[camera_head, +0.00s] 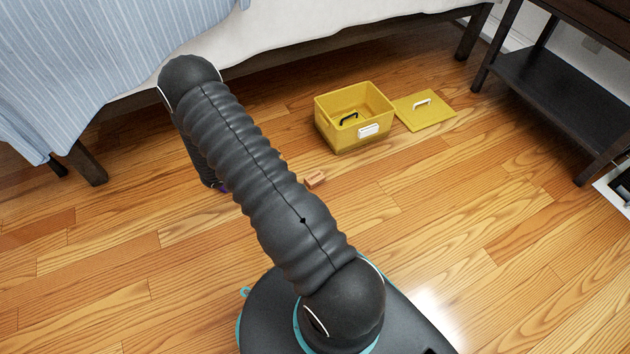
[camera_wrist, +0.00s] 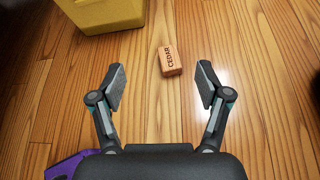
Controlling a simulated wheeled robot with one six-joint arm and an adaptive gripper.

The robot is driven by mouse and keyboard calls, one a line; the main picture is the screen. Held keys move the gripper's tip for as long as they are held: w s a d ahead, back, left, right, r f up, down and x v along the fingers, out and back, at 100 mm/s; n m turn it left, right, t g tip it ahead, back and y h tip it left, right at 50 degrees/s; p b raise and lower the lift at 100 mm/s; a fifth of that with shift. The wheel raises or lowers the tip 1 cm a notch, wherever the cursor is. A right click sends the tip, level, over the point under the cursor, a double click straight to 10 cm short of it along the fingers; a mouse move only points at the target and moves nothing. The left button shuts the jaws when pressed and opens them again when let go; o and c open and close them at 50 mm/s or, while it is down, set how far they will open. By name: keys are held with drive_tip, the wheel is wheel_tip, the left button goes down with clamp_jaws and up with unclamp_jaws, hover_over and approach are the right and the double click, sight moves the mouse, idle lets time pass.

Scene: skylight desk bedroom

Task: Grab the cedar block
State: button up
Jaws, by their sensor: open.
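The cedar block (camera_wrist: 170,61) is a small orange-brown block with dark "CEDAR" lettering, lying on the wooden floor. In the wrist view it is ahead of my gripper (camera_wrist: 160,88), a little right of the middle between the fingertips. My gripper is open and empty, with its two fingers spread wide and apart from the block. In the head view the cedar block (camera_head: 315,179) lies just right of my arm and in front of the yellow box. My gripper is hidden behind my arm in the head view.
A yellow open box (camera_head: 354,140) with a dark handle inside stands beyond the block. Its yellow lid (camera_head: 425,118) lies to its right. A purple thing (camera_wrist: 62,167) shows at the wrist view's lower left. A bed (camera_head: 300,30) and dark shelf (camera_head: 560,85) stand behind. Floor around the block is clear.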

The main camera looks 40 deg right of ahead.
sight(314, 177)
drive_tip(key=f+n, duration=0.1)
drive_tip(key=f, duration=0.2)
drive_tip(key=f+n, duration=0.1)
drive_tip(key=f, duration=0.2)
drive_tip(key=s+f+t, duration=0.1)
drive_tip(key=f, duration=0.2)
drive_tip(key=shift+d+n+h, duration=0.4)
drive_tip(key=shift+s+d+f+b, duration=0.1)
drive_tip(key=shift+d+f+b, duration=0.05)
drive_tip(key=shift+f+b, duration=0.15)
drive_tip(key=x, duration=0.8)
drive_tip(key=shift+b, duration=0.4)
drive_tip(key=shift+s+b+x, duration=0.1)
drive_tip(key=shift+b+x, duration=0.1)
drive_tip(key=shift+x, duration=1.15)
drive_tip(key=shift+s+b+x, duration=0.15)
drive_tip(key=shift+b+x, duration=0.05)
drive_tip(key=shift+x, duration=1.2)
drive_tip(key=shift+f, duration=0.1)
drive_tip(key=c, duration=1.1)
